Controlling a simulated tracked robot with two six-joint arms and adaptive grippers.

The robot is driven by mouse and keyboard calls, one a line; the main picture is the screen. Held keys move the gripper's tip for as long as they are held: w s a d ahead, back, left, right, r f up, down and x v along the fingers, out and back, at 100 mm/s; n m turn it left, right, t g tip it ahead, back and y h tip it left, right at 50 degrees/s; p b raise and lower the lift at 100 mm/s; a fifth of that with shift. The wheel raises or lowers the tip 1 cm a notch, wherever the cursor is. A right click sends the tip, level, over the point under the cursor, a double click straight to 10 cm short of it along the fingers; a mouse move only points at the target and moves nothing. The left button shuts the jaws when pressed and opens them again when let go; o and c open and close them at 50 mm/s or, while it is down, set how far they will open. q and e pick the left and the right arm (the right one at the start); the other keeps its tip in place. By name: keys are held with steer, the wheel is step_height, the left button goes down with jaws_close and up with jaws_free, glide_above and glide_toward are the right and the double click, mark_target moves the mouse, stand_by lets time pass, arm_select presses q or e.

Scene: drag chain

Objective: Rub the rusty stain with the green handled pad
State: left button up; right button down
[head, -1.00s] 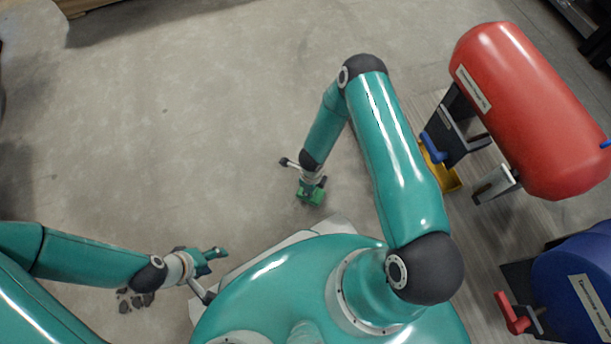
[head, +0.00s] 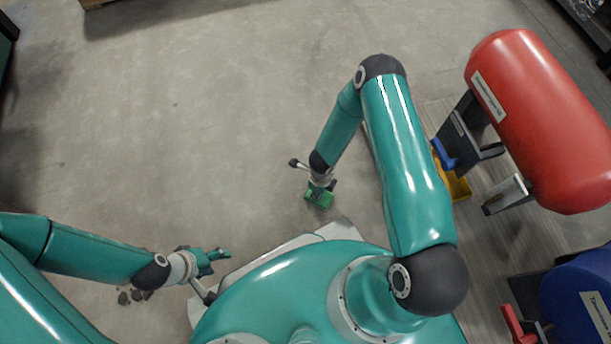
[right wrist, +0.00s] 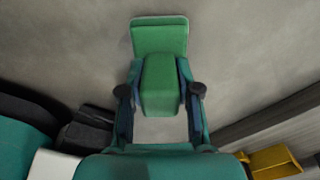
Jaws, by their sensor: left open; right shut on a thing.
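The green handled pad (right wrist: 160,32) is held by its block handle between the fingers of my right gripper (right wrist: 160,92) in the right wrist view. In the head view the pad (head: 319,199) is beneath my right gripper (head: 323,184), in front of my base; I cannot tell whether it touches the floor. My left gripper (head: 215,257) is open and empty at the lower left. I see no clearly rust-coloured stain.
A red tank (head: 540,120) on metal supports stands at the right, with a yellow container (head: 458,188) and a blue handle (head: 443,154) beside it. A blue tank (head: 578,300) with a red handle (head: 514,325) is at the lower right. The floor ahead and left is clear.

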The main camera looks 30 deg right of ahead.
steer(key=shift+w+d, duration=0.15)
steer(key=shift+w, duration=0.25)
step_height(320, 180, up, 3)
steer(key=shift+f+p, duration=0.15)
steer(key=shift+p, duration=0.55)
steer(key=shift+r+p, duration=0.5)
steer(key=shift+r, duration=0.15)
steer(key=shift+r+p, duration=1.4)
steer(key=shift+r, duration=0.65)
steer(key=shift+w, duration=0.1)
